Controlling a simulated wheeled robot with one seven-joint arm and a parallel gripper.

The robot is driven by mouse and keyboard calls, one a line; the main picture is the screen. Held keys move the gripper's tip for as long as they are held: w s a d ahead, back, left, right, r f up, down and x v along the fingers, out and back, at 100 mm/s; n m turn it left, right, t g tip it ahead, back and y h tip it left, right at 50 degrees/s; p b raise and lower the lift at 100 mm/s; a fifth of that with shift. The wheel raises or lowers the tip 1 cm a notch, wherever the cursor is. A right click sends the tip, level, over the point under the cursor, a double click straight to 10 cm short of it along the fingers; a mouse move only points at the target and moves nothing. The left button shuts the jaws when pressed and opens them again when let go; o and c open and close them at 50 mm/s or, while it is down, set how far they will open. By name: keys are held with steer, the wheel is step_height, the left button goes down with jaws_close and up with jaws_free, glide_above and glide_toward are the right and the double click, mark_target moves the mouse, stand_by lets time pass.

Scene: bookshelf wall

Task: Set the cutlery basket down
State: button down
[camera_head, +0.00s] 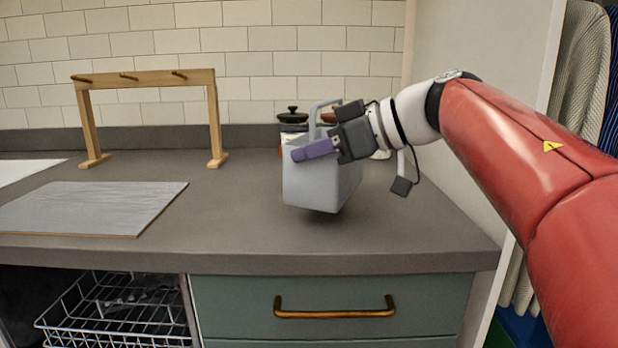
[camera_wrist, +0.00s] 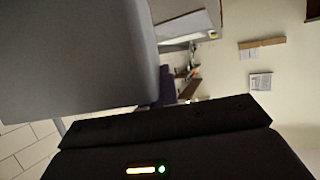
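The cutlery basket (camera_head: 310,186) is a light grey, box-shaped holder with an arched handle, over the right part of the counter in the head view. It looks close to upright. A dark shadow lies close under its base, and I cannot tell whether it touches the counter. My gripper (camera_head: 312,150) reaches in from the right at the basket's top, with a purple finger across its front. It appears shut on the basket; the other finger and exact contact are hidden. In the wrist view the basket (camera_wrist: 75,60) fills the upper left, beside a purple finger.
Dark-lidded jars (camera_head: 292,117) stand close behind the basket. A wooden peg rack (camera_head: 150,77) and a grey board (camera_head: 95,207) are to the left on the counter (camera_head: 235,215). An open dishwasher rack (camera_head: 115,310) is below left. A side wall stands at right.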

mark_target(319, 183)
step_height(319, 183, down, 4)
steer(key=shift+r+b, duration=0.1)
steer(key=shift+b, duration=0.6)
steer(key=shift+r, duration=0.1)
steer(key=c, duration=2)
jaws_free()
steer(key=o, duration=0.3)
